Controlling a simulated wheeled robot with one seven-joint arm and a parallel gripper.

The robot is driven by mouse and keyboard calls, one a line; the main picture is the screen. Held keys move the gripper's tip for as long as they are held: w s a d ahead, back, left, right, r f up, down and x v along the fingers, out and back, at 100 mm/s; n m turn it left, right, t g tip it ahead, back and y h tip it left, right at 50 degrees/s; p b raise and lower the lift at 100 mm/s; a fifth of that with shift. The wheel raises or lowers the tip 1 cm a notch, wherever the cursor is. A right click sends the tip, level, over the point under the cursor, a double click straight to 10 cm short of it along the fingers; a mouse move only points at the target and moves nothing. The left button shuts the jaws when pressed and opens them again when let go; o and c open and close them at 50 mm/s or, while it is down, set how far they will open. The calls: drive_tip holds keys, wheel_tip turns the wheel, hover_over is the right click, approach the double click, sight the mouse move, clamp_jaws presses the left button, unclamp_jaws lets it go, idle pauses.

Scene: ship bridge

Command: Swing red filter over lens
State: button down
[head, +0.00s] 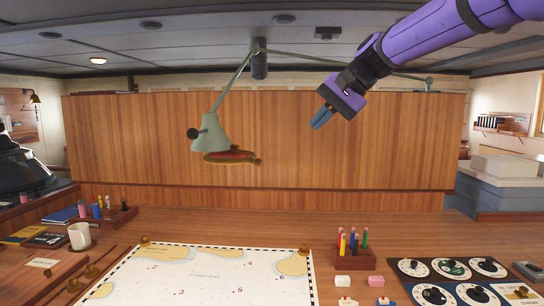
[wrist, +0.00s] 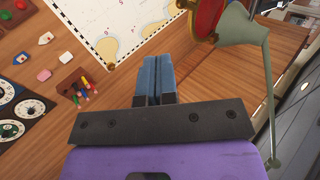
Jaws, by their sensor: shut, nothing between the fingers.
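The pale green lamp (head: 211,136) hangs from a jointed arm above the chart table. The red filter (head: 230,156), in a brass ring, sits just under the lamp's shade and reaches out to its right; whether it fully covers the lens is hidden. In the wrist view the red filter (wrist: 207,16) and the lamp shade (wrist: 242,24) show at the top right. My gripper (head: 321,117) is in the air to the right of the lamp and higher than the filter, apart from both. Its blue fingers (wrist: 157,76) are together and empty.
The lamp's jointed arm (head: 232,80) runs up to a ceiling mount. A chart (head: 200,275) lies on the table below. A pen block (head: 352,257), erasers and a dial panel (head: 455,280) stand to the right. The air between gripper and lamp is clear.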

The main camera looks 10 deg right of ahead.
drive_tip(key=a+r+x, duration=0.1)
drive_tip(key=x, duration=1.2)
drive_tip(key=shift+w+a+r, duration=0.25)
drive_tip(key=shift+w+a, duration=0.05)
drive_tip(key=shift+a, duration=0.15)
